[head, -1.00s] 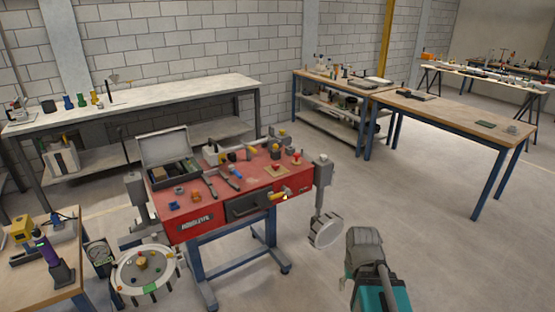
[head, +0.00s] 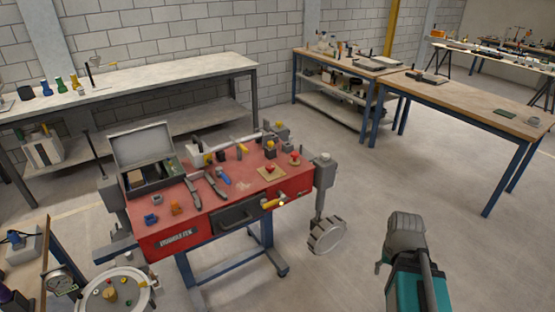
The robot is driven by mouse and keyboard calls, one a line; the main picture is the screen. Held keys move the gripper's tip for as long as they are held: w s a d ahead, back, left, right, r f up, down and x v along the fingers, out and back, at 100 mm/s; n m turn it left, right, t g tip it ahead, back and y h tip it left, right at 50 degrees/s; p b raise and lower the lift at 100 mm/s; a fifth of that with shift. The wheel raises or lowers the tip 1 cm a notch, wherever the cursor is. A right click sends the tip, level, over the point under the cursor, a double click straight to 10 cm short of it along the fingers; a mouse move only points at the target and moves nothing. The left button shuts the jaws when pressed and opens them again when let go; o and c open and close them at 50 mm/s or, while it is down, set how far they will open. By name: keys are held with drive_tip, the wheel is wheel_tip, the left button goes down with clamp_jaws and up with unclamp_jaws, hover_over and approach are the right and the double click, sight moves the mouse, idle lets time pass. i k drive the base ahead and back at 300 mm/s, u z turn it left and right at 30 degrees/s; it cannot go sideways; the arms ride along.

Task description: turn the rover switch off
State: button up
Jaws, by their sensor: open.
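A red-topped bench (head: 160,243) with a nameplate, a drawer and several small controls and tools stands at centre left. A yellow-handled lever (head: 272,203) sticks out of its front right side. A red knob on a tan plate (head: 270,171) and another red knob (head: 295,158) sit on its top right. I cannot tell which thing is the rover switch or how it is set. My arm, grey and teal, shows at the lower right, well apart from the bench. No gripper fingers can be made out.
An open grey case (head: 143,145) stands on the bench's back left. A round dial panel (head: 145,292) and a gauge (head: 59,281) are at the lower left. Open floor (head: 360,190) lies to the right, before wooden tables (head: 480,105).

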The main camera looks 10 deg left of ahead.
sight(269, 168)
drive_tip(key=u, duration=0.35)
drive_tip(key=i, duration=0.95)
drive_tip(key=u, duration=0.65)
